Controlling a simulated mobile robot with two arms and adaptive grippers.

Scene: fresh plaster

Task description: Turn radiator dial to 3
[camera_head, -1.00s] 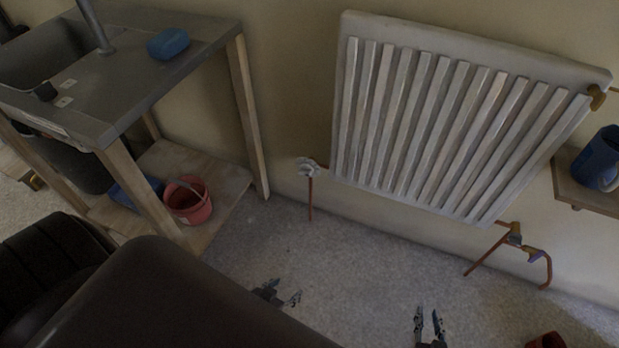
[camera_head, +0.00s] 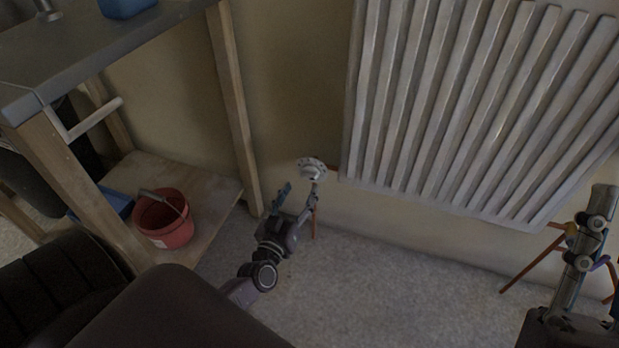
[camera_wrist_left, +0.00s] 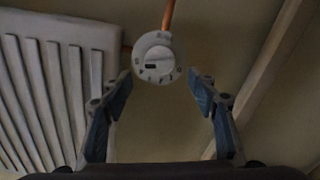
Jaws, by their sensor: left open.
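The white radiator dial (camera_head: 313,170) sits on the valve at the lower left corner of the radiator (camera_head: 470,110). In the left wrist view the dial (camera_wrist_left: 158,57) faces the camera; it has a dark slot and small marks around its rim, too small to read. My left gripper (camera_head: 299,192) is open just in front of the dial. In the left wrist view its two blue-padded fingers (camera_wrist_left: 160,90) stand on either side below the dial, with nothing between them. My right arm shows at the right edge, with its gripper (camera_head: 602,203) near the radiator's lower right pipes; its jaws are unclear.
A copper pipe (camera_wrist_left: 167,16) meets the valve. The grey floor (camera_head: 370,295) is clear.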

